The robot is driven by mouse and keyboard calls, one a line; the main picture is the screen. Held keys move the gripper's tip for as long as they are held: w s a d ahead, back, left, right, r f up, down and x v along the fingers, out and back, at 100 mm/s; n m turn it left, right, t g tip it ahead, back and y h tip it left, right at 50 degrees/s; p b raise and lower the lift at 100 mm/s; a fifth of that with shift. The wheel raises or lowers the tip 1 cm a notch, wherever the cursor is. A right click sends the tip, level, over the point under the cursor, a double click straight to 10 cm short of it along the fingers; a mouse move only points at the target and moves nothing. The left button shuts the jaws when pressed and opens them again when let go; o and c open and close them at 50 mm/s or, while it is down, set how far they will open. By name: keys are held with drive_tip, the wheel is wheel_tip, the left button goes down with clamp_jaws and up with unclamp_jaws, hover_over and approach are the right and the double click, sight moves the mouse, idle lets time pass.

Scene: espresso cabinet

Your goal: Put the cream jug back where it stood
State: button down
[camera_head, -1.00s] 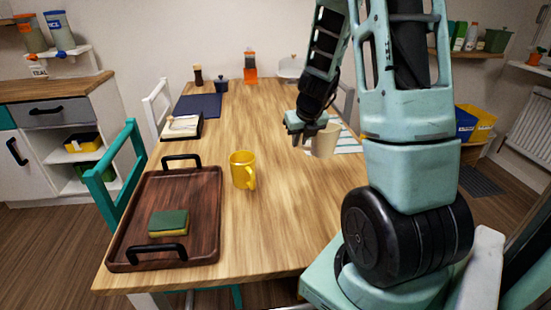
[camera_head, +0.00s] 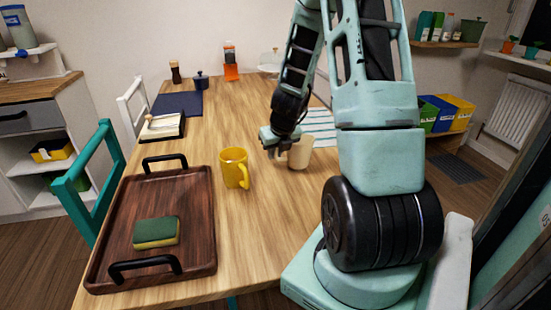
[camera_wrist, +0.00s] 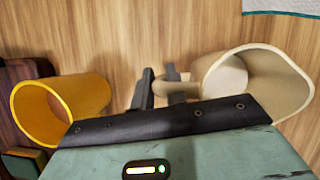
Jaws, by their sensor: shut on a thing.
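The cream jug (camera_head: 300,153) is beige and upright, over the right half of the wooden table, right of the yellow mug. My gripper (camera_head: 274,148) is at its left side. In the wrist view, the jug (camera_wrist: 272,82) has its open rim toward the right, and my gripper's dark fingers (camera_wrist: 158,90) are shut on its handle (camera_wrist: 178,88). Whether the jug's base touches the table cannot be told.
The yellow mug (camera_head: 234,168) stands left of the jug, near a brown tray (camera_head: 197,215) with a sponge (camera_head: 156,232). A striped cloth (camera_head: 320,124) lies behind the jug. The table (camera_head: 265,215) in front of the jug is bare.

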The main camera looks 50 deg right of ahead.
drive_tip(key=shift+f, duration=0.4)
drive_tip(key=shift+f, duration=0.1)
drive_tip(key=c, duration=1.4)
unclamp_jaws()
